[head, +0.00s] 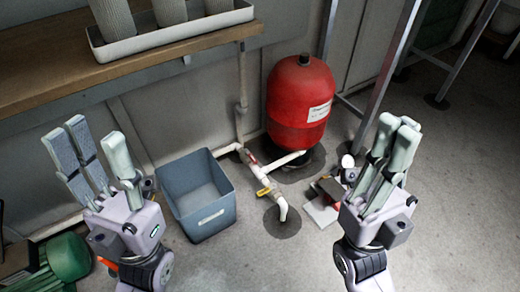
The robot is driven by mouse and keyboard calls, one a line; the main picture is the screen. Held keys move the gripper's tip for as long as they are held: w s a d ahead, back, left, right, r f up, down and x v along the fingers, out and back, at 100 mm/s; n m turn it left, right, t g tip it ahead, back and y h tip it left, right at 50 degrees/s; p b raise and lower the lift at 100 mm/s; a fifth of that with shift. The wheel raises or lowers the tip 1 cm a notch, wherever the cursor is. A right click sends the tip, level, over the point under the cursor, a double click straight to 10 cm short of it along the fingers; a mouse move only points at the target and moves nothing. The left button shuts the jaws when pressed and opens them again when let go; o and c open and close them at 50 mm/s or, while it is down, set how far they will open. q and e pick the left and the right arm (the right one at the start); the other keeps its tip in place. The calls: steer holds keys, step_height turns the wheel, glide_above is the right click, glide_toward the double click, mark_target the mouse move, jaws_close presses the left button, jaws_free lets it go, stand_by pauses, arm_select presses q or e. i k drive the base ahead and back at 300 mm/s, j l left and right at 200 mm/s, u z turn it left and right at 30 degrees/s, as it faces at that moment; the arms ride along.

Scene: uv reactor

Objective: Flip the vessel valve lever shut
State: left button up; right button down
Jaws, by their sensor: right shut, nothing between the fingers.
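The red vessel (298,105) stands upright on the floor by the wall. White pipe (270,178) runs low beside it. A small yellow lever (264,191) sits on the pipe near its lower bend, and a small red part (252,161) sits further up it. I cannot tell which is the vessel valve lever or its exact angle. My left gripper (95,140) is open and empty, left of the bin and apart from the pipe. My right gripper (398,124) is shut and empty, right of the vessel and away from both valve parts.
A blue-grey bin (203,228) stands on the floor just left of the pipe. A wooden shelf (40,85) with a white tray (178,38) is at upper left. Metal legs (385,75) rise behind my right gripper. Small items (322,210) lie right of the pipe.

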mark_target(252, 158)
steer(key=l+u, duration=0.15)
steer(key=u, duration=0.7)
steer(key=l+u, duration=0.25)
steer(key=l, duration=0.15)
steer(key=l+u, duration=0.25)
steer(key=l, duration=0.15)
steer(key=k+l+u, duration=0.25)
steer(key=l+u, duration=0.25)
steer(key=l, duration=0.2)
steer(key=k+l, duration=0.15)
steer(key=l, duration=0.2)
steer(key=k+l, duration=0.15)
steer(key=l, duration=0.15)
steer(key=i, duration=0.5)
